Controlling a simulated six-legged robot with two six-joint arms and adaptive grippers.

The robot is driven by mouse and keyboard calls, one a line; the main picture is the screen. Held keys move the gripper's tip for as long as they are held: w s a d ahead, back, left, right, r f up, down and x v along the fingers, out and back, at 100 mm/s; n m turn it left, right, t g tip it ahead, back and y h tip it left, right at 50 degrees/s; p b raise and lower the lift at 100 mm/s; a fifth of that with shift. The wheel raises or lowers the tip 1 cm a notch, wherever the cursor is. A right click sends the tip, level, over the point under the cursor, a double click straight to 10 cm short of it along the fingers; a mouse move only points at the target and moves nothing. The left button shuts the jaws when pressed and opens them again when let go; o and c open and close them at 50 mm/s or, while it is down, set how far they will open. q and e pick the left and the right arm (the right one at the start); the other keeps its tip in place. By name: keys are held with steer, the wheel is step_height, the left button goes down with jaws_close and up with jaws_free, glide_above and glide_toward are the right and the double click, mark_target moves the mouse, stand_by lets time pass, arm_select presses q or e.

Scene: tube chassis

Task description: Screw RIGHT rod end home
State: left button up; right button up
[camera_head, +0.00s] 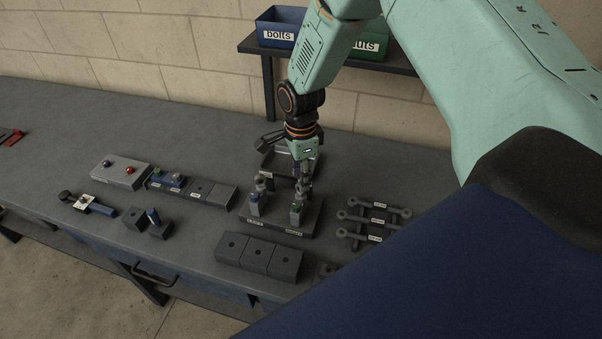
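My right gripper (304,181) points down at the right-hand post (297,213) of a dark fixture (275,226) on the bench. Its fingertips are at or just behind the top of that post. I cannot tell whether they touch a rod end there; the parts are small and overlap. Whether the fingers are open or shut is too small to tell. My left gripper is not in view.
Several grey rods with ringed ends (374,217) lie right of the fixture. Dark blocks with holes (259,254) stand in front. A blue bolts bin (277,27) sits on a shelf behind.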

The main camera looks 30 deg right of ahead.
steer(key=n, duration=0.2)
steer(key=shift+n, duration=0.3)
steer(key=n, duration=0.9)
steer(key=shift+n, duration=0.3)
steer(key=n, duration=1.1)
steer(key=shift+b, duration=0.4)
steer(key=shift+f, duration=0.1)
steer(key=shift+f+b, duration=0.9)
steer(key=shift+f, duration=0.55)
